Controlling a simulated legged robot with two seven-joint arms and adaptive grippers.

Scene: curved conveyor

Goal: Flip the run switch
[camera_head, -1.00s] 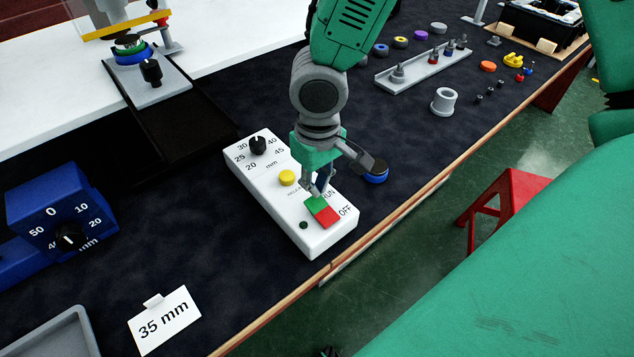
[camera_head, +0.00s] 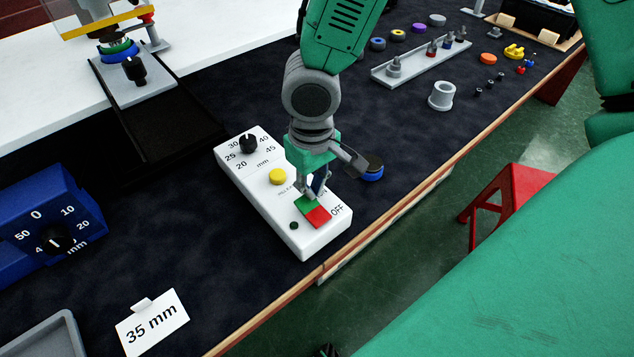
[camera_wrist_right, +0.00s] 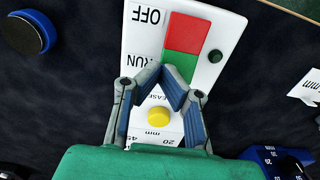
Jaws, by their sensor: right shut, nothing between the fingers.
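The run switch (camera_head: 313,210) is a rocker, half green and half red, on the white control box (camera_head: 268,215). Its green half lies toward the RUN label and its red half toward OFF. In the right wrist view the rocker (camera_wrist_right: 185,45) lies just ahead of my fingertips. My right gripper (camera_head: 308,194) is shut and empty, pointing down at the green half; its fingertips (camera_wrist_right: 174,80) appear at the green end's edge. I cannot tell whether they touch it. My left gripper is not in view.
The box also has a yellow button (camera_head: 278,176), a black dial (camera_head: 248,143) and a small dark green lamp (camera_head: 294,226). A blue gauge (camera_head: 50,225) and a "35 mm" card (camera_head: 152,322) stand to the left. A blue-black disc (camera_head: 371,173) lies right of the gripper.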

